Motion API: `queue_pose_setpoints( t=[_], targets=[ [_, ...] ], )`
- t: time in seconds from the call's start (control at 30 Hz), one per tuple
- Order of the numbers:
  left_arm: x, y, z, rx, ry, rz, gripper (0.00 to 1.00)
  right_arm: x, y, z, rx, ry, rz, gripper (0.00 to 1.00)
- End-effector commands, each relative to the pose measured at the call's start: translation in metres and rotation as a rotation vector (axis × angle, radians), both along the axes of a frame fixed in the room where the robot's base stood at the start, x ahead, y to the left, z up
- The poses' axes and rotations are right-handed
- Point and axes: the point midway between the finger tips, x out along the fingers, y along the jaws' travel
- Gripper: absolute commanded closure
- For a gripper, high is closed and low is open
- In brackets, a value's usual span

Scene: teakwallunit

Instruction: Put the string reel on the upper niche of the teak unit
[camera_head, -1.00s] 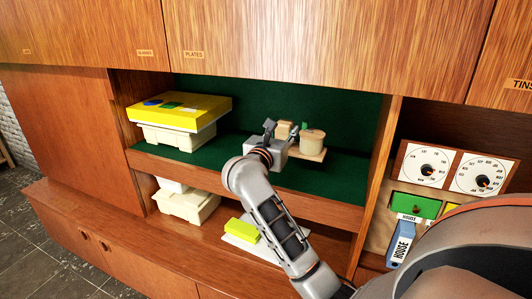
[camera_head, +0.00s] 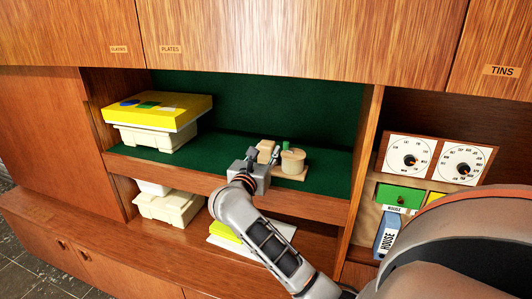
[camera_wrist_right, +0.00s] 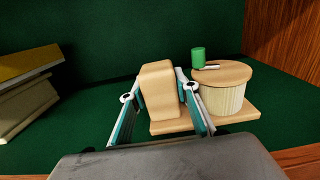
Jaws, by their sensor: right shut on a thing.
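The string reel (camera_head: 292,162) has a cream round drum with a wooden lid, on a pale wooden base with an upright wooden block. A green cylinder shows at its lid. In the right wrist view the block stands between the fingers, with the drum (camera_wrist_right: 222,100) to its right. My right gripper (camera_head: 266,158) is shut on that block. The reel is in the upper niche of the teak unit (camera_head: 200,178), low over or on its green floor; I cannot tell whether the base touches. My left gripper is not in view.
A yellow-topped cream box (camera_head: 155,138) stands at the niche's left. The niche's divider (camera_head: 366,165) is to the right, with dials and a blue binder (camera_head: 387,235) beyond it. Cream boxes (camera_head: 168,207) stand in the lower niche. Green floor is free between box and reel.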

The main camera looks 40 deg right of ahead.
Motion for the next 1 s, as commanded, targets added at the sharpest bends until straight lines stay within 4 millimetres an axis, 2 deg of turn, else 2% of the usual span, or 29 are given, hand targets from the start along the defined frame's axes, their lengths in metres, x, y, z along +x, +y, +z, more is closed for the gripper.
queue_pose_setpoints(
  t=[0.03, 0.07, 0.1, 0.53, 0.67, 1.0],
  targets=[
    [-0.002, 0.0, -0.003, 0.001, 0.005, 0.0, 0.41, 0.0, 0.0, -0.003, -0.001, 0.002, 0.0, 1.0],
    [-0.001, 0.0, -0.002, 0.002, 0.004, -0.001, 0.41, 0.0, 0.0, -0.002, 0.0, 0.001, 0.0, 0.62],
    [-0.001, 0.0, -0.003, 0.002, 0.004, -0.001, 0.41, 0.0, 0.0, -0.002, 0.001, 0.0, 0.0, 0.53],
    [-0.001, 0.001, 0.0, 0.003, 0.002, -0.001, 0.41, 0.0, 0.001, 0.005, -0.001, -0.003, 0.0, 0.53],
    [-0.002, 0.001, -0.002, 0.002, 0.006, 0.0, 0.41, -0.007, 0.016, 0.002, 0.002, -0.001, 0.003, 0.53],
    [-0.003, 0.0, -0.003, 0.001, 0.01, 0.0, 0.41, -0.039, 0.077, 0.001, 0.003, 0.0, 0.001, 0.53]
  ],
)
